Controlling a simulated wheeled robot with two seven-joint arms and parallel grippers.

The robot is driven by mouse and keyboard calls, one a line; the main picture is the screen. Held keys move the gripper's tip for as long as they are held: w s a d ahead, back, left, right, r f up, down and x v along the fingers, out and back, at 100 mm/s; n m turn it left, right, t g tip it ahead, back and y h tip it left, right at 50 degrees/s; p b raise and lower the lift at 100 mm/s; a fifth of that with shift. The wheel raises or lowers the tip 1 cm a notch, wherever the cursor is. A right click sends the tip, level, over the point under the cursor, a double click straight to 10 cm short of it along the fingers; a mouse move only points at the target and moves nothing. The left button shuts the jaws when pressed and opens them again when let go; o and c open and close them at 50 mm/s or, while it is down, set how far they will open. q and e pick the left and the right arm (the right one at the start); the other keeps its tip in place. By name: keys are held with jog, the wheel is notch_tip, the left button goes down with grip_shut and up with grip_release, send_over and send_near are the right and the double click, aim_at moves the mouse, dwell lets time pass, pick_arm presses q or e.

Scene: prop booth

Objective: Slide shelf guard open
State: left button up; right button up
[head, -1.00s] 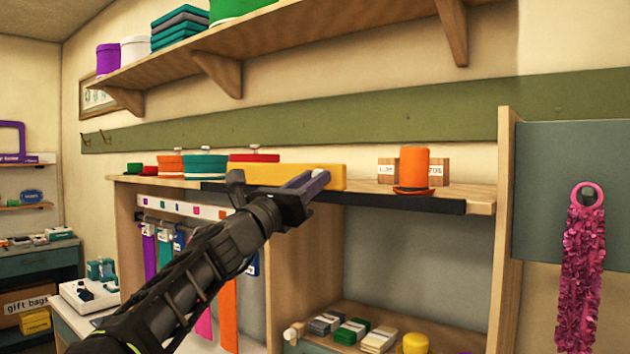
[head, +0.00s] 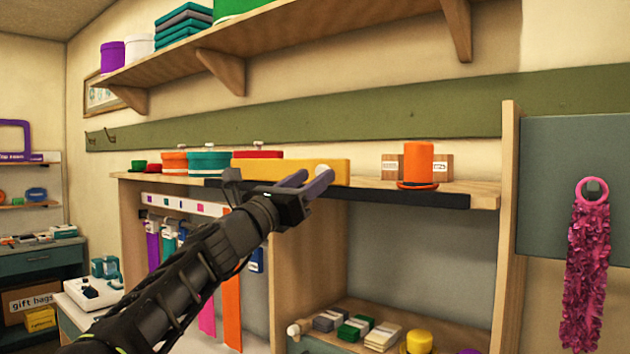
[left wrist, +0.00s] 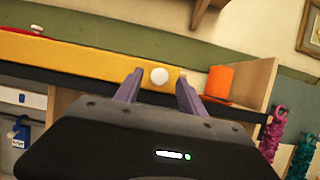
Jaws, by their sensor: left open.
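The shelf guard is a long yellow bar (head: 268,170) standing along the front of the cabinet's top shelf (head: 480,193); it also shows in the left wrist view (left wrist: 60,56). A white round knob (left wrist: 159,76) sits near its right end; in the head view the knob (head: 322,170) shows just above the fingertips. My left gripper (head: 306,181) is open in front of the guard. In the left wrist view its two purple fingers (left wrist: 158,90) stand on either side of the knob, with space between. Whether the fingers reach around it I cannot tell. My right gripper is out of view.
An orange top hat (head: 418,163) stands on the shelf right of the guard, before small labelled boxes. Teal and orange round boxes (head: 208,161) stand to the left. A wooden side panel (head: 508,200) bounds the right. Ribbons hang below my arm.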

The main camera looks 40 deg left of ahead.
pick_arm(q)
jog(key=b+v, duration=0.2)
jog(key=v, duration=0.4)
jog(key=shift+f, duration=0.1)
dwell(0.4)
